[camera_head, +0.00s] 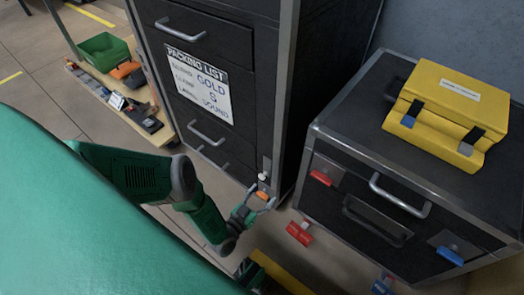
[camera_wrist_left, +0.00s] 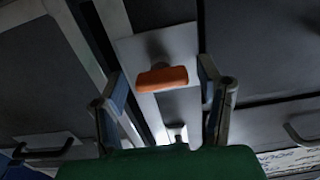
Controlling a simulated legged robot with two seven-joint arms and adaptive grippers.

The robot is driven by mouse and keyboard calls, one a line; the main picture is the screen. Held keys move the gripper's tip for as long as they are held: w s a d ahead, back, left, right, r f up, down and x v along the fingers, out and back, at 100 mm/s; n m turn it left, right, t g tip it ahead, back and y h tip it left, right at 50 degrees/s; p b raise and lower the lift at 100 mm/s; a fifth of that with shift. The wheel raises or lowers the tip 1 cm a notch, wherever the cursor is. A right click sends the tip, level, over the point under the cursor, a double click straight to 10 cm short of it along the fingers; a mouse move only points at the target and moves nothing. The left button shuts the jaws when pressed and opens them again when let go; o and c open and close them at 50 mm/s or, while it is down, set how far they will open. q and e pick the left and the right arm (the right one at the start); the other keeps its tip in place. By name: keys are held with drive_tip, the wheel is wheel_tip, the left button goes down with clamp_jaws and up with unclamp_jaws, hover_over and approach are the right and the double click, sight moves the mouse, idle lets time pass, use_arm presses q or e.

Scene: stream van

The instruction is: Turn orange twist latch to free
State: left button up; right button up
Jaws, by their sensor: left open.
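The orange twist latch (camera_wrist_left: 162,78) is a short bar on a pale metal plate. In the left wrist view it lies about crosswise, ahead of my left gripper (camera_wrist_left: 162,72). The two fingers are apart, one to each side of the latch; I cannot tell whether either touches it. In the head view the orange latch (camera_head: 262,196) shows low on the tall black drawer case (camera_head: 262,90), at the open tips of my left gripper (camera_head: 256,201). The fingers partly cover its surroundings there.
A green bin (camera_head: 103,52) is at the upper left.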

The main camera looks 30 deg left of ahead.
use_arm(q)
drive_tip(key=shift+d, duration=0.1)
drive_tip(key=shift+a, duration=0.2)
drive_tip(key=c, duration=1.1)
drive_tip(key=shift+a+f, duration=0.1)
drive_tip(key=shift+a, duration=0.05)
drive_tip(key=shift+c, duration=0.3)
